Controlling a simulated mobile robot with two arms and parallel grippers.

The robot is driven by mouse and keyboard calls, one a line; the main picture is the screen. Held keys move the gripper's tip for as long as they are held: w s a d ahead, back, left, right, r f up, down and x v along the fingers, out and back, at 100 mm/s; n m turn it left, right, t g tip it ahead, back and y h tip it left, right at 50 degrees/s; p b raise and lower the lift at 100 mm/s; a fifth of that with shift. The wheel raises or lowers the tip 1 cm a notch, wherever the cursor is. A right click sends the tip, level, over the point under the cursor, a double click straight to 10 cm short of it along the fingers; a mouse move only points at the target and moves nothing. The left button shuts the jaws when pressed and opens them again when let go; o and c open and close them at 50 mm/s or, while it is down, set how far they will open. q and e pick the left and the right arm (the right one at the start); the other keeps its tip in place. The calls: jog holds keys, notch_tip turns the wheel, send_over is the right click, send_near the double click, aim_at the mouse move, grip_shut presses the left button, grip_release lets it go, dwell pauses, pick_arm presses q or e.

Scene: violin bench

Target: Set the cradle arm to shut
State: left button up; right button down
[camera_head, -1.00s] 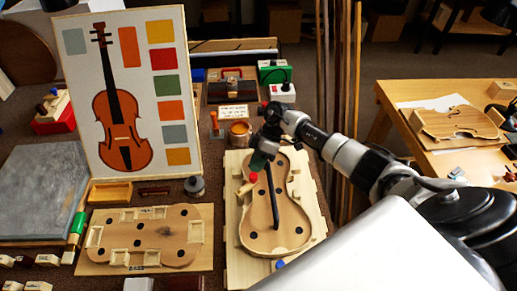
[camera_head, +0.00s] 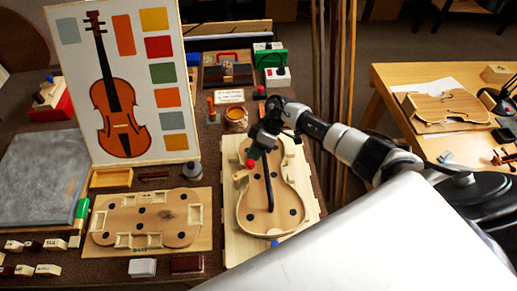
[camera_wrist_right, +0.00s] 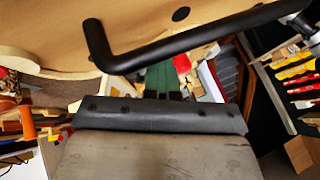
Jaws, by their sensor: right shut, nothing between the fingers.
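The cradle (camera_head: 233,241) is a pale wooden board holding a violin body (camera_head: 286,192) in the head view. The cradle arm is a black bar (camera_head: 269,190) lying lengthwise over the violin body. In the right wrist view a black bent rod (camera_wrist_right: 190,45), apparently this bar, crosses above the fingers. My right gripper (camera_head: 258,148) is over the upper end of the violin body, close to the bar's far end. Its fingers (camera_wrist_right: 160,118) are shut and empty. Whether they touch the bar is unclear. My left gripper is not in view.
A red knob (camera_head: 250,164) sits beside the gripper. A mould board (camera_head: 207,236) lies left of the cradle, with a grey weight (camera_head: 188,173) behind it. A glue pot (camera_head: 236,117) stands beyond the cradle. A violin picture (camera_head: 119,90) stands at the back left.

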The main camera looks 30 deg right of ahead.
jog(key=shift+a+f, duration=0.15)
jog(key=shift+a, duration=0.15)
jog(key=shift+w+a+b, duration=0.15)
jog(key=shift+w+b, duration=0.1)
jog(key=shift+b, duration=0.1)
jog(key=shift+w, duration=0.2)
jog(key=b+v, duration=0.1)
jog(key=v, duration=1)
jog(key=shift+d+b, duration=0.3)
jog(key=shift+b, duration=0.1)
